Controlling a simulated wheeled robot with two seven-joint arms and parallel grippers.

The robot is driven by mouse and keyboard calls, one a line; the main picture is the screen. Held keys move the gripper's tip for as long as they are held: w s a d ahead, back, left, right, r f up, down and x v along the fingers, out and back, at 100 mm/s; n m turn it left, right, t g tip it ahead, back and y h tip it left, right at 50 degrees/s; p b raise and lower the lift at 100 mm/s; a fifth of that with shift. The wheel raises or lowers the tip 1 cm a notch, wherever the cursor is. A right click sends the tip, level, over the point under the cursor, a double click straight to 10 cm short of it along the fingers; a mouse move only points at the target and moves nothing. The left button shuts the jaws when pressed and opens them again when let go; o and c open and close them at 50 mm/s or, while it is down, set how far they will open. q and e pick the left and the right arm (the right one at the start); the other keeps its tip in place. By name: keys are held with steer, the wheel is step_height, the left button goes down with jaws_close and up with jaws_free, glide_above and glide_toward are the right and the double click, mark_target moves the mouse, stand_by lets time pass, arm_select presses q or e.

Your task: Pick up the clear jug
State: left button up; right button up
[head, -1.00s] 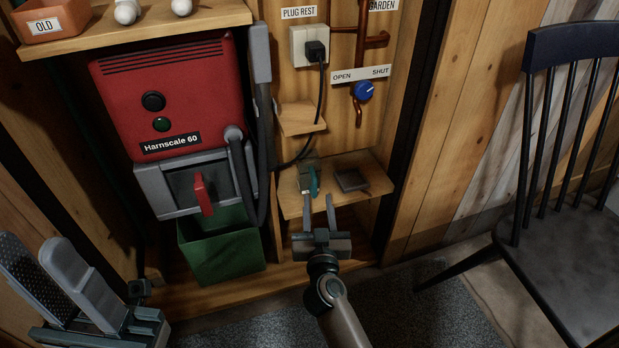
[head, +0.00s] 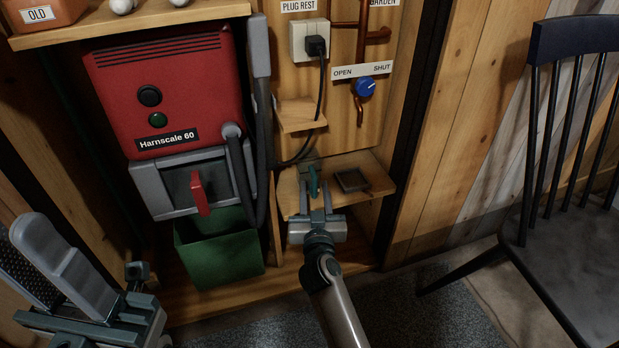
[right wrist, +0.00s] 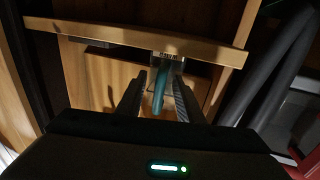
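The clear jug (head: 309,165) stands on the low wooden shelf, small and dim in the head view, with its teal handle facing me. In the right wrist view the jug (right wrist: 168,58) has dark scale marks near its top, and the handle hangs towards me. My right gripper (head: 315,188) is open at the handle. In the right wrist view the handle lies between its two fingers, with a gap visible on the left side. My left gripper (head: 45,250) is open and empty at the lower left, its perforated pad showing.
A dark square tray (head: 352,180) lies right of the jug on the shelf (head: 370,200). A green bin (head: 220,258) stands left, below the red Harnscale 60 unit (head: 165,90). A cable hangs above the shelf. A dark chair (head: 560,220) stands right.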

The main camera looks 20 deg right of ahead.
jaws_close()
steer(key=shift+r, duration=0.15)
